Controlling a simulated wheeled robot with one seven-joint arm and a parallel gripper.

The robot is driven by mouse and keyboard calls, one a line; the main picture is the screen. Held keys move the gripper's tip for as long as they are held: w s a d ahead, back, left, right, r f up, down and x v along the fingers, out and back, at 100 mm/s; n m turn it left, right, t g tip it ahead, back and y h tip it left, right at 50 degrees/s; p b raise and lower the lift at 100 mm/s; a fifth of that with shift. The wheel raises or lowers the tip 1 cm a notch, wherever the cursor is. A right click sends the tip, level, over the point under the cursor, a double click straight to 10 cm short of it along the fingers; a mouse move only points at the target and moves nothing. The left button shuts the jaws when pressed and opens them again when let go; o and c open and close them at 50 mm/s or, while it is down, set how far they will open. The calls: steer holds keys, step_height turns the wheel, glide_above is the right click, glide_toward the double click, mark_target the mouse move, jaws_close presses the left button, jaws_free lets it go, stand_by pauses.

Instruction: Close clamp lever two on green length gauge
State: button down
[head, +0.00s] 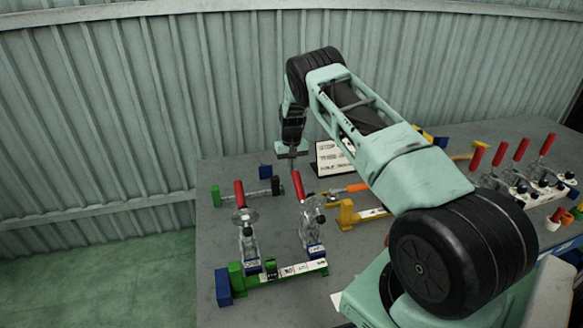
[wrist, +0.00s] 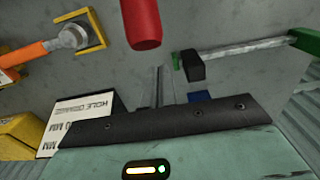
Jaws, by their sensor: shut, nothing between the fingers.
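The green length gauge (head: 243,282) lies at the front left of the grey table, with a blue block at its left end. Two clamps with red levers stand on it, a left lever (head: 239,194) and a right lever (head: 299,186). Both levers stick up, tilted slightly. The small clamp labels are too small to read surely. My gripper (head: 292,170) is shut and empty, pointing down just behind the right lever's top. In the wrist view a red lever grip (wrist: 141,22) hangs close beyond my fingers (wrist: 161,75), seemingly apart from them.
A green-and-black bar gauge (head: 245,193) lies behind the left lever. An orange-handled tool (head: 352,188) and a yellow gauge (head: 347,213) lie to the right. A white sign (head: 330,157) stands behind. More red-levered clamps (head: 520,150) stand far right. My arm hides the table's middle.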

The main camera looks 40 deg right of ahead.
mark_target(296, 172)
steer(key=shift+s, duration=0.1)
steer(key=shift+s+a+r+p, duration=0.15)
steer(key=shift+s+a+p, duration=0.2)
steer(key=shift+s+p, duration=0.25)
steer(key=shift+s+a+r+p, duration=0.2)
steer(key=shift+s+a+p, duration=0.2)
steer(key=shift+s, duration=0.4)
steer(key=shift+s+a+r+p, duration=0.15)
steer(key=shift+s+a+p, duration=0.15)
steer(key=shift+s+p, duration=0.35)
steer(key=shift+s+a+r+p, duration=0.25)
steer(key=shift+s+r+p, duration=0.3)
steer(key=shift+r, duration=0.4)
